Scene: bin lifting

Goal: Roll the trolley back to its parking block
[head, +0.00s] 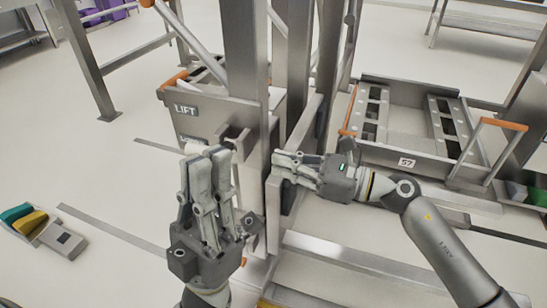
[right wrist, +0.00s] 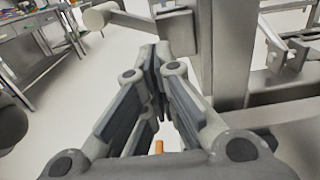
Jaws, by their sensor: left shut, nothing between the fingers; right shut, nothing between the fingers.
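The low grey wheeled-looking frame labelled S7 or 57, which I take for the trolley (head: 385,152), stands at the right in the head view. It has two slotted rails and orange-topped handles. I cannot make out a parking block for certain. My left gripper (head: 207,158) is shut and empty, pointing up in front of the lift, apart from the trolley. My right gripper (head: 277,168) is shut and empty, pointing left beside the steel upright, left of the trolley. In the right wrist view its closed fingers (right wrist: 155,55) hold nothing. The trolley's underside is hidden.
A steel upright (head: 245,75) stands between the grippers. A pale cylinder (right wrist: 98,15) on a bar is close beyond my right fingers. A grey unit with teal and yellow parts (head: 62,240) lies on the floor at left.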

